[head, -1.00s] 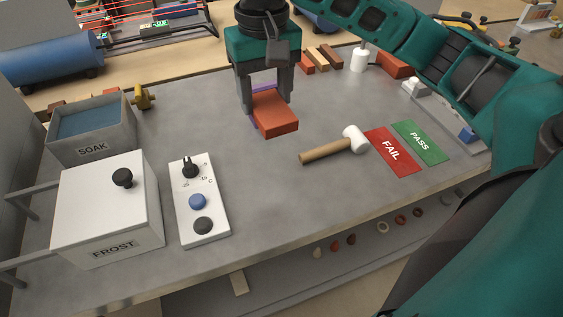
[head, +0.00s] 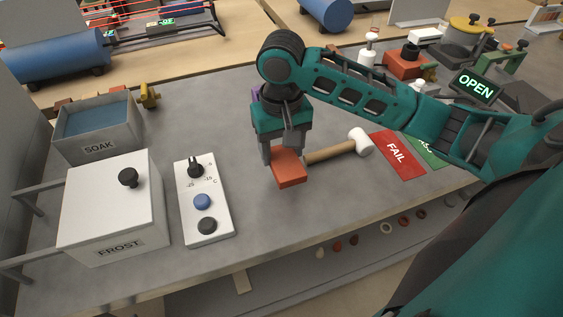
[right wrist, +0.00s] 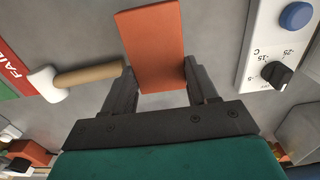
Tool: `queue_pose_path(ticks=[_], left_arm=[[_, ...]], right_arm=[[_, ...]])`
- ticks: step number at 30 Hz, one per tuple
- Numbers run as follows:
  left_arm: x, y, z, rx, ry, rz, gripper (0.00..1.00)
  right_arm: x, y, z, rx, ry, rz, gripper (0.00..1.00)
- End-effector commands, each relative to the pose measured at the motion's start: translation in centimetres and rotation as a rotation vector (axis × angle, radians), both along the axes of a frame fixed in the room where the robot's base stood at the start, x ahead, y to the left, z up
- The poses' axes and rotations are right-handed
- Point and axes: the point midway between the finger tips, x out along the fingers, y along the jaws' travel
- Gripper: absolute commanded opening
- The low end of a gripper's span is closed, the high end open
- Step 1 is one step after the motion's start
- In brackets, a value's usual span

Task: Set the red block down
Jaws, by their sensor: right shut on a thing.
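The red block (head: 288,170) is an orange-red brick held in my right gripper (head: 284,152), whose fingers close on its two sides. It hangs near the front half of the grey table, just left of the mallet's handle (head: 330,152). In the right wrist view the block (right wrist: 152,42) sticks out lengthwise from between the two fingers of the gripper (right wrist: 157,70). I cannot tell whether its underside touches the table. My left gripper is not in view.
A control panel (head: 208,222) and the white FROST box (head: 112,205) stand to the left, with the SOAK tank (head: 97,150) behind. The red FAIL mat (head: 398,155) lies to the right, beside the mallet. Bare table lies between panel and block.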

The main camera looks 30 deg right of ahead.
Motion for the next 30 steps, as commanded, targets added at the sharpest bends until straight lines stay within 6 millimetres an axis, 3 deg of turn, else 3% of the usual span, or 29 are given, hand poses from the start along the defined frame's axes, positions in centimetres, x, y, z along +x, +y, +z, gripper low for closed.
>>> queue_pose_path(ticks=[12,24,25,30], left_arm=[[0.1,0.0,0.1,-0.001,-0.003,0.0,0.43],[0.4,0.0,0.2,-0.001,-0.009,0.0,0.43],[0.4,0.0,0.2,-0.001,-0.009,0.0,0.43],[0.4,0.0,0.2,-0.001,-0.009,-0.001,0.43]], right_arm=[[0.0,0.0,-4.8,-0.001,0.0,-0.001,0.21],[0.0,0.0,-5.2,0.001,-0.001,-0.001,0.21],[0.0,0.0,-5.2,0.001,-0.001,-0.001,0.6],[0.0,0.0,-5.2,0.001,-0.001,-0.001,0.76]])
